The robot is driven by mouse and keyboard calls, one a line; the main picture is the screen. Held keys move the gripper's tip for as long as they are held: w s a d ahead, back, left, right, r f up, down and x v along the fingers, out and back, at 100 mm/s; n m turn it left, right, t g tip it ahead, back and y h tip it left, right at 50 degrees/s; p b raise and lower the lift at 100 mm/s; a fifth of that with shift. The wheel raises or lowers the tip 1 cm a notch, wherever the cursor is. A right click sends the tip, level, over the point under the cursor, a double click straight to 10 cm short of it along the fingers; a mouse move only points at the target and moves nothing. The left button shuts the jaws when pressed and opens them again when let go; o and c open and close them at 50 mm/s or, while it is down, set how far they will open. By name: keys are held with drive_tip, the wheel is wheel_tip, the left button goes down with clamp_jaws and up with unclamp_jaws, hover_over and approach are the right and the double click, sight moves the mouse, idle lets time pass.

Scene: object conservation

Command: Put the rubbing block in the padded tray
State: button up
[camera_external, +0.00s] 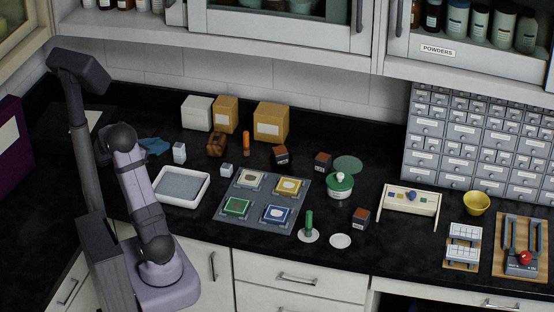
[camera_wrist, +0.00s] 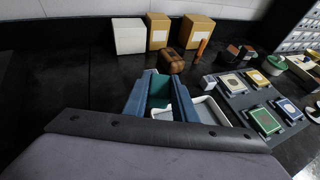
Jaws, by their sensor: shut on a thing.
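My gripper (camera_wrist: 165,98) has blue fingers, closed around a dark green block (camera_wrist: 160,88). I take this to be the rubbing block; most of it is hidden between the fingers. In the external view my arm covers most of the gripper, and only some blue (camera_external: 155,146) shows beside it. The padded tray (camera_external: 205,190) is white with a grey-blue pad that looks empty. It stands just right of my arm in the external view. In the wrist view the tray (camera_wrist: 222,108) is partly hidden behind the right finger.
A small white block (camera_external: 179,152) stands behind the tray, and another (camera_external: 227,170) to its right. A brown block (camera_external: 216,144) and cardboard boxes (camera_external: 270,122) stand farther back. A grey mat (camera_external: 257,208) with several coloured squares lies right of the tray.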

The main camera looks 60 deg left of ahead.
sight(179, 188)
drive_tip(key=w+d+m+t+h, duration=0.1)
drive_tip(key=w+d+m+h, duration=0.3)
drive_tip(key=d, duration=0.5)
drive_tip(key=shift+h, duration=0.5)
drive_tip(key=shift+s+f+p, duration=0.15)
drive_tip(key=shift+s+f, duration=0.05)
drive_tip(key=shift+f, duration=1.4)
drive_tip(key=shift+s+f+p, duration=0.1)
drive_tip(key=shift+s+f, duration=0.15)
drive_tip(key=shift+f, duration=1.3)
drive_tip(key=shift+s+f+p, duration=0.15)
drive_tip(key=shift+s+f, duration=0.05)
drive_tip(key=shift+f, duration=1.4)
drive_tip(key=shift+f, duration=0.1)
drive_tip(key=o, duration=1)
drive_tip(key=shift+b+v, duration=0.7)
drive_tip(key=shift+v, duration=3.15)
